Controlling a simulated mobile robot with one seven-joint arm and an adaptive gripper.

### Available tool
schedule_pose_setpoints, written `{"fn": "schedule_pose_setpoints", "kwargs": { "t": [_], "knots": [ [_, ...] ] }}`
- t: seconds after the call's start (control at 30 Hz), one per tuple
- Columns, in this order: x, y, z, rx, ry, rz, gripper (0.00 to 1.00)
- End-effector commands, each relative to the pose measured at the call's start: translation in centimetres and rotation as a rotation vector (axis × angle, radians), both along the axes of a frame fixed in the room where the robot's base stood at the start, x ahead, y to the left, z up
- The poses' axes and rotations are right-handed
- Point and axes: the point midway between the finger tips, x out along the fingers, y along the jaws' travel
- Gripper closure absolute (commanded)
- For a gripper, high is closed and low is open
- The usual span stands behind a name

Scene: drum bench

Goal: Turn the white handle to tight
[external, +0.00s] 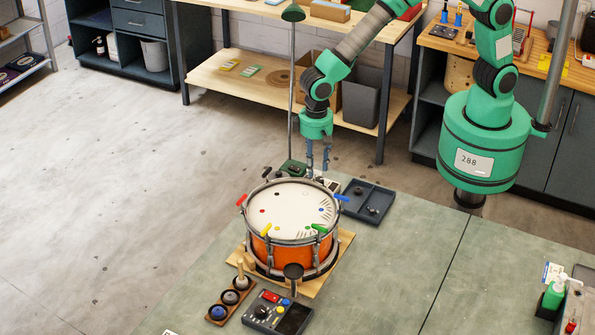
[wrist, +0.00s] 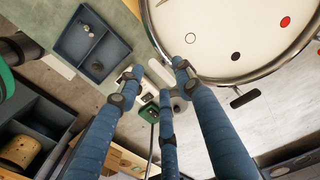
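The orange drum (external: 274,253) stands upright on a wooden board, with coloured handles around its rim and matching dots on its white head (external: 285,215). A pale shape (wrist: 159,72) shows between my fingertips beside the rim in the wrist view; it may be the white handle, but I cannot tell for sure. In the external view I cannot pick out a white handle; that far side of the rim is partly behind my fingers. My gripper (external: 318,172) points down just above the far rim. Its three blue fingers (wrist: 160,78) are spread open, and no clear grip shows.
Red (external: 241,199), yellow (external: 266,230), green (external: 319,228), blue (external: 341,197) and black (external: 267,172) handles surround the rim. A divided tray (external: 367,202) lies behind the drum. A control box (external: 278,313) stands in front.

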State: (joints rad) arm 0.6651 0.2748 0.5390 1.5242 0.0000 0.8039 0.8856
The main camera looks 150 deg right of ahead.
Motion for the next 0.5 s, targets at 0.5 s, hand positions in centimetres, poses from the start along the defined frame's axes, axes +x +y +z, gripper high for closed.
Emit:
{"fn": "schedule_pose_setpoints", "kwargs": {
  "t": [0.5],
  "knots": [
    [0.1, 0.0, 8.0, -0.001, -0.002, 0.000, 0.65]
  ]
}}
